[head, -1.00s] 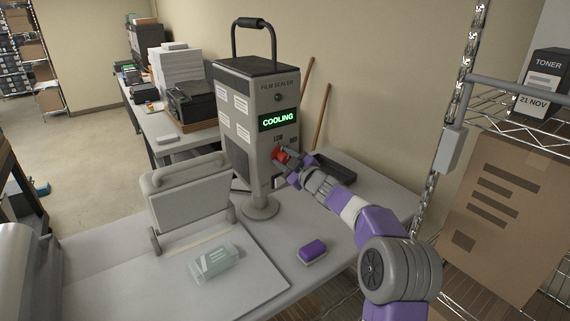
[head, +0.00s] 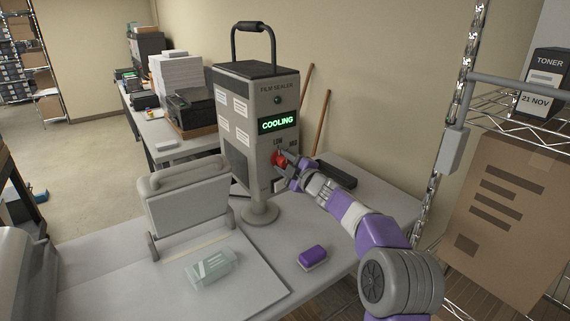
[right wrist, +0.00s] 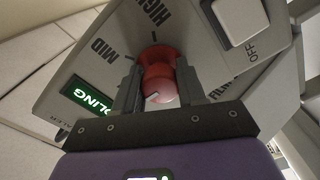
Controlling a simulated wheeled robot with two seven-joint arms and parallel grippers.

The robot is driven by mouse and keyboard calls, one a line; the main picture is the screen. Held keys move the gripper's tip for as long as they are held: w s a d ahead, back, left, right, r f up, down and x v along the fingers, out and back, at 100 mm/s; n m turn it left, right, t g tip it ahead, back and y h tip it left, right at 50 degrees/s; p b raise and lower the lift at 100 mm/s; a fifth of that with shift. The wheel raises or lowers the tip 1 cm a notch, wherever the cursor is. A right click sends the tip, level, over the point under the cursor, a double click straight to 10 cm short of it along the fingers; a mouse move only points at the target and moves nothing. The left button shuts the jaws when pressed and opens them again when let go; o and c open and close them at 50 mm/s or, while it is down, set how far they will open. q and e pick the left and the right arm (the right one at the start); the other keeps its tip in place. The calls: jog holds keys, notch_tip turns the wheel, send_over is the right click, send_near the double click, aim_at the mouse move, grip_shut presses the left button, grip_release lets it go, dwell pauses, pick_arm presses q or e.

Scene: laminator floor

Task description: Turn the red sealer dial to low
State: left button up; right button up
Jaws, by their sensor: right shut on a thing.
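The red dial (head: 278,159) is on the lower front of the grey film sealer (head: 254,110), below its lit green COOLING display (head: 278,123). My right gripper (head: 285,158) is at the dial. In the right wrist view the red dial (right wrist: 159,78) sits between the two fingers of my right gripper (right wrist: 157,88), which are shut on it. A short white mark shows on the knob's face toward the lower left. HIGH (right wrist: 154,12) and MID (right wrist: 103,49) can be read around it; LOW is hidden there. My left gripper is not in view.
A white rocker switch (right wrist: 240,18) marked OFF is beside the dial. On the table are a purple block (head: 312,257), a clear pale packet (head: 211,268) and a dark tray (head: 336,176). A wire rack with a cardboard box (head: 507,225) stands at the right.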

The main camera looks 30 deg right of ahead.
jog(key=o, duration=1)
jog(key=shift+o, duration=0.2)
jog(key=s+b, duration=0.1)
jog(key=s, duration=0.6)
jog(key=shift+s+d, duration=0.3)
